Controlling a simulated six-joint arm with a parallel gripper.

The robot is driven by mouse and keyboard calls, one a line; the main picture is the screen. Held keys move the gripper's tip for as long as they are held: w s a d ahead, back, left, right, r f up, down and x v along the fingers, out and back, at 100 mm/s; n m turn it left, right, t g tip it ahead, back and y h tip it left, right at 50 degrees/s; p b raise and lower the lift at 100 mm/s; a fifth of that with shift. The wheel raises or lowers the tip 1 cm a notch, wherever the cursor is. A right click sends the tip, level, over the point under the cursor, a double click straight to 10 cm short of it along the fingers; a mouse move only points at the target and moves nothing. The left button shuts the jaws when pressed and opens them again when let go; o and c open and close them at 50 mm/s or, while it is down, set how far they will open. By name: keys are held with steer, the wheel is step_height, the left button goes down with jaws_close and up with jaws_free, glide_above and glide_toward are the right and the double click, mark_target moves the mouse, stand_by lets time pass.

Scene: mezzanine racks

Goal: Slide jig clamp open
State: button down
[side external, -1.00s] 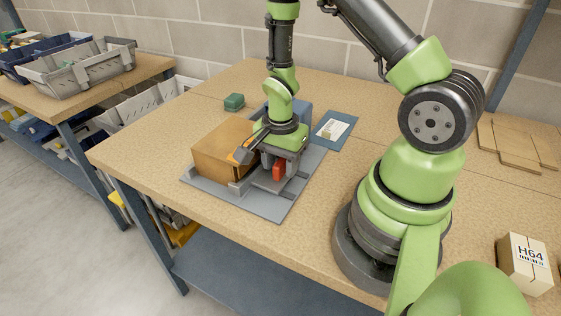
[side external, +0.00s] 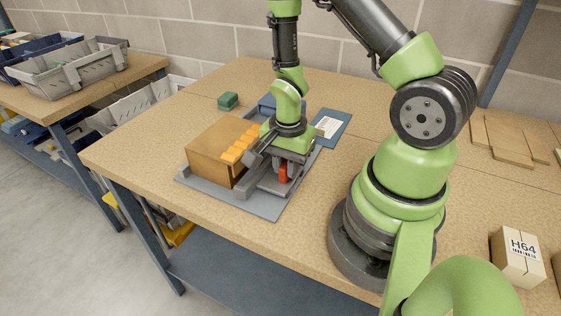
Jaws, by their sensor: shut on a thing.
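The jig clamp (side external: 272,187) is a grey sliding part on a grey baseplate (side external: 256,205), with a red piece (side external: 284,173) upright on it. My gripper (side external: 287,160) points down over the clamp and is shut on it around the red piece; its fingers partly hide the contact. A brown box (side external: 211,154) sits on the baseplate to the left of the clamp. A row of orange blocks (side external: 240,145) shows along the box's right top edge.
A blue-grey block (side external: 267,104) and a blue board with a white label (side external: 329,127) lie behind. A green block (side external: 228,100) sits at the back left. A box marked H64 (side external: 518,257) stands at the right. The bench front left is bare.

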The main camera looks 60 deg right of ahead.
steer(key=shift+s, duration=0.35)
steer(key=c, duration=1)
jaws_free()
steer(key=shift+c, duration=0.2)
steer(key=shift+w, duration=0.1)
steer(key=shift+r, duration=0.5)
step_height(320, 180, up, 9)
